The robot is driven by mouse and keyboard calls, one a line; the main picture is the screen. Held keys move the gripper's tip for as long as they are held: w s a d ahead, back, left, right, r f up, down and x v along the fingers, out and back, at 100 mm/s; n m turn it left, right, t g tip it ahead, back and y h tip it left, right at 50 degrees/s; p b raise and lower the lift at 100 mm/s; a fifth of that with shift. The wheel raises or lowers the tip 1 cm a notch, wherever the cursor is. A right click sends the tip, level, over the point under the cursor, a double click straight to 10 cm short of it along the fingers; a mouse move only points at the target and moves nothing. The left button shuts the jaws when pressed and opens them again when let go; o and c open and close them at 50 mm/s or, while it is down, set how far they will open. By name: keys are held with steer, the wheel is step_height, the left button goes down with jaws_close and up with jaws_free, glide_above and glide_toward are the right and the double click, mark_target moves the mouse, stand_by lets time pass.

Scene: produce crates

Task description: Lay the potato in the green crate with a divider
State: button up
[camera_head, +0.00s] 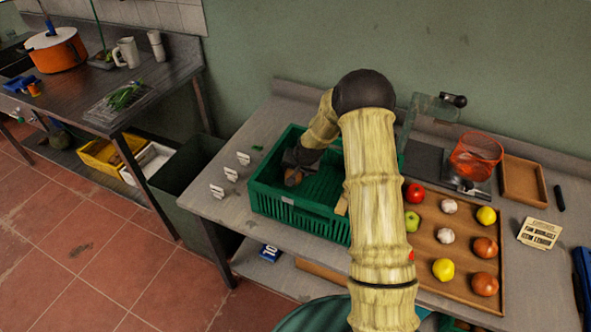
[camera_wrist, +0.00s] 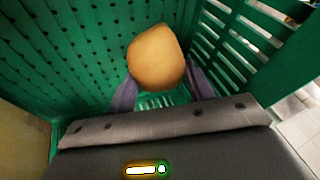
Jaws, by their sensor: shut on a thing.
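The green crate (camera_head: 290,212) stands on the metal table. My arm reaches over it and hides part of its right side. My gripper (camera_head: 296,172) points down inside the crate's left part. In the wrist view the potato (camera_wrist: 157,57), tan and rounded, is held between my two grey fingers (camera_wrist: 163,88). The slatted green crate walls and floor surround it there. I cannot tell whether the potato touches the floor.
A wooden tray (camera_head: 424,263) right of the crate holds a tomato (camera_head: 414,193), a green apple, garlic, lemons and onions. A scale with an orange bowl (camera_head: 475,155) stands behind it. Small price cards (camera_head: 230,174) stand left of the crate.

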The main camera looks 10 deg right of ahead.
steer(key=shift+f+b, duration=0.9)
steer(key=shift+f, duration=0.4)
stand_by(0.8)
steer(key=o, duration=1.2)
steer(key=shift+c, duration=0.2)
steer(key=shift+c, duration=1.2)
step_height(320, 180, up, 17)
steer(key=p, duration=1)
stand_by(0.9)
